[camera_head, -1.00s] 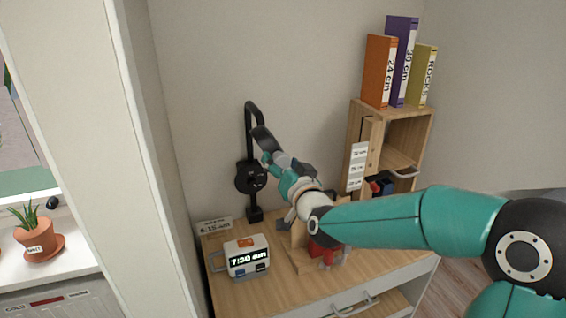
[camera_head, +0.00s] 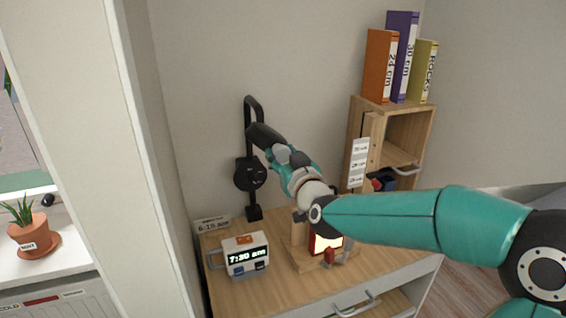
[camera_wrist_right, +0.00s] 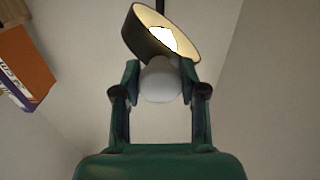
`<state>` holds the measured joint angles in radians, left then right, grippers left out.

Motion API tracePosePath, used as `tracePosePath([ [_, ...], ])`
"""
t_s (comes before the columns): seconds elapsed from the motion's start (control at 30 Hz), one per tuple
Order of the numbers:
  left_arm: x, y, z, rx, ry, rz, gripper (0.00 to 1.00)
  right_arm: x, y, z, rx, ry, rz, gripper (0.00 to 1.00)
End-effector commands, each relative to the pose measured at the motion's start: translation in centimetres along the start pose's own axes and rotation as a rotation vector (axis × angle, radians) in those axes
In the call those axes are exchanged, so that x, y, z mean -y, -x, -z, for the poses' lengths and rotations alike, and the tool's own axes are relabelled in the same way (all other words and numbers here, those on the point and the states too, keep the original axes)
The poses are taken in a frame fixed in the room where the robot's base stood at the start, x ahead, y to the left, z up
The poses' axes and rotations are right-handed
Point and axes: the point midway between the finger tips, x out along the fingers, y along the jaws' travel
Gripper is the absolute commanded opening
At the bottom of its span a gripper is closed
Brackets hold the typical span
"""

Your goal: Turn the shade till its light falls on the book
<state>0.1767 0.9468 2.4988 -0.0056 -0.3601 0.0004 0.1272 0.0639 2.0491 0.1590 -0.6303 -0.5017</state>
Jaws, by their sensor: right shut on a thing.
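My right gripper (camera_wrist_right: 160,72) is shut on a white ball-shaped knob (camera_wrist_right: 161,88) just below the shade; in the head view the arm partly hides this. A red book (camera_head: 327,243) leans on a wooden stand (camera_head: 302,262) on the desk, partly behind my arm. A bright warm patch of light lies on it. My left gripper is not in view.
A wooden shelf unit (camera_head: 428,128) with binders stands at right. A potted plant (camera_head: 27,233) sits on the sill beyond the white post.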

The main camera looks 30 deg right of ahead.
Motion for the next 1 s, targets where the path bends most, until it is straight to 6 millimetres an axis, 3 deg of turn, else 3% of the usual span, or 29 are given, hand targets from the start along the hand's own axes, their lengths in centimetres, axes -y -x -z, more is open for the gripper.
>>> tracePosePath([
  [0.37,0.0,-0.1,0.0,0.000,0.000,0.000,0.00,0.0,0.0,-0.1,0.004,0.040,0.001,0.07],
  [0.4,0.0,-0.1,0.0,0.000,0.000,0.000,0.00,0.0,0.0,-0.1,0.004,0.040,0.001,0.47],
  [0.53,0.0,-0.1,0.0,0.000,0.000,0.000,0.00,0.0,0.0,-0.1,0.003,0.039,0.001,0.68],
  [0.87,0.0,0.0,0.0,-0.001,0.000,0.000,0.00,0.0,0.1,0.0,0.002,0.038,0.000,0.68],
  [1.0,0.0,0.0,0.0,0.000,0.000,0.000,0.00,0.0,1.1,0.1,0.000,0.038,0.000,0.68],
])
